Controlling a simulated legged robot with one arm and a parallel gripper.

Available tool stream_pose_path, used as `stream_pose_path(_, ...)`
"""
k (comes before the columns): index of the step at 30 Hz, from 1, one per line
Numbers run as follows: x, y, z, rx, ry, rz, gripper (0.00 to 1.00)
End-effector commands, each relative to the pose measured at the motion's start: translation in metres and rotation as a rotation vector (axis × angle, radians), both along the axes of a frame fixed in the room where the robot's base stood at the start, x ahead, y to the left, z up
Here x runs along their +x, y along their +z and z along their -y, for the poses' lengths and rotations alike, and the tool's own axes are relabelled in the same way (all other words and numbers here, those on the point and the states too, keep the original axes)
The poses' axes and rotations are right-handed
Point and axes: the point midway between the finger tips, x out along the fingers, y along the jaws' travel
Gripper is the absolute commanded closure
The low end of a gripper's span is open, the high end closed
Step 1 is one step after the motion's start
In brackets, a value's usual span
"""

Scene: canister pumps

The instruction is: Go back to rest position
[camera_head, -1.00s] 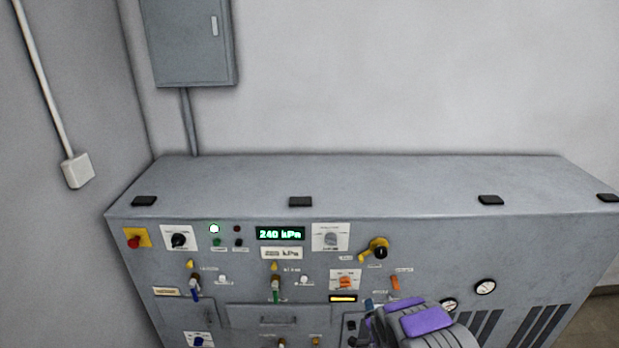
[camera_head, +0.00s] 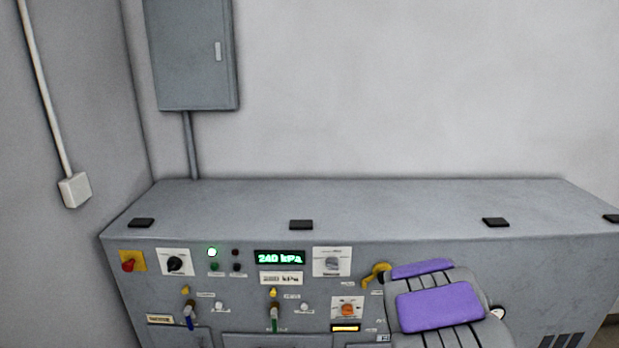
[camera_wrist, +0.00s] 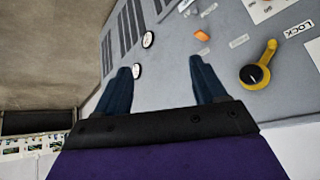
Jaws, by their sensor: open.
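My gripper (camera_wrist: 161,85) shows in the wrist view with its two dark blue fingers apart and nothing between them. It points at the front of the grey control cabinet (camera_head: 350,205). The yellow lever (camera_wrist: 262,65) with a black hub is to the right of the fingers and apart from them. In the head view my grey and purple arm rises at the lower right and hides part of the panel. The yellow lever (camera_head: 375,273) shows just left of it. The fingers are hidden in the head view.
The panel carries a lit display (camera_head: 279,258) reading 240 kPa, a red knob on a yellow plate (camera_head: 131,262), an orange switch (camera_head: 347,309) and a lit green lamp (camera_head: 212,252). A grey wall box (camera_head: 190,55) hangs above left. The wall space above the cabinet is clear.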

Motion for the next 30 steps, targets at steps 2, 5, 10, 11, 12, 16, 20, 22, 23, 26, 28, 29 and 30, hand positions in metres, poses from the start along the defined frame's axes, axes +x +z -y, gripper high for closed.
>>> stream_pose_path(2,-0.021,0.017,-0.009,-0.001,0.021,-0.048,0.29)
stream_pose_path(5,-0.052,0.032,-0.021,0.005,0.052,-0.125,0.29)
stream_pose_path(10,-0.111,0.054,-0.047,0.033,0.124,-0.259,0.29)
stream_pose_path(11,-0.121,0.058,-0.051,0.037,0.14,-0.278,0.29)
stream_pose_path(12,-0.136,0.062,-0.058,0.046,0.163,-0.311,0.29)
stream_pose_path(16,-0.185,0.075,-0.081,0.076,0.246,-0.404,0.29)
stream_pose_path(20,-0.238,0.086,-0.103,0.108,0.345,-0.498,0.29)
stream_pose_path(22,-0.266,0.091,-0.114,0.124,0.403,-0.548,0.29)
stream_pose_path(23,-0.279,0.093,-0.119,0.13,0.431,-0.567,0.29)
stream_pose_path(26,-0.319,0.098,-0.132,0.153,0.518,-0.636,0.29)
stream_pose_path(28,-0.344,0.099,-0.139,0.164,0.573,-0.678,0.29)
stream_pose_path(29,-0.354,0.1,-0.141,0.168,0.593,-0.695,0.29)
stream_pose_path(30,-0.364,0.102,-0.144,0.171,0.62,-0.71,0.29)
